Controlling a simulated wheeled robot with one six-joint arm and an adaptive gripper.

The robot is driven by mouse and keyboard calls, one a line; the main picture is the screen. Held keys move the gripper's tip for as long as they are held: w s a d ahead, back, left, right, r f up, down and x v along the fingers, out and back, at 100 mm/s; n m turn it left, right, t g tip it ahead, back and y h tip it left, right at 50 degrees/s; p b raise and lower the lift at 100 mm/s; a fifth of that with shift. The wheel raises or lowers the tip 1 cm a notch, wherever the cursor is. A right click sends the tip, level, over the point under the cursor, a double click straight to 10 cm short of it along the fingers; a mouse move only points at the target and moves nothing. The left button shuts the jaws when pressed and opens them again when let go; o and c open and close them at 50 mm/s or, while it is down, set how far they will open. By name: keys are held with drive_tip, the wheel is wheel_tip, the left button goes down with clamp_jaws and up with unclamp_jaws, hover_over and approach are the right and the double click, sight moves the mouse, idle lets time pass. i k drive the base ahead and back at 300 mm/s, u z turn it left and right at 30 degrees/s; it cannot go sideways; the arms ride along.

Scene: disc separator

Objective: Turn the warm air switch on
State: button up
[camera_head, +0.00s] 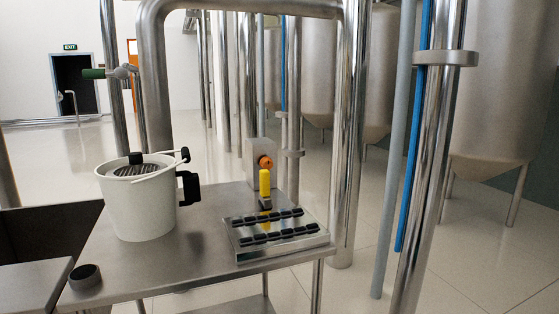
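No part is plainly labelled as the warm air switch, and I cannot tell which one it is. A grey upright box (252,157) with a round orange part (265,162) stands at the back of the steel table. In front of it stands a yellow upright handle-like piece (264,184) with a dark lower end. A flat metal panel (245,255) with two rows of black pieces (280,236) lies at the table's right front. Whether any of these is on or off is too small to tell. My gripper is not in view.
A thick steel pipe (350,130) rises close behind the table's right side. The table's middle is clear.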

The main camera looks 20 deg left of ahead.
sight(267, 162)
drive_tip(key=u, duration=0.35)
drive_tip(key=i, duration=0.95)
drive_tip(key=u, duration=0.5)
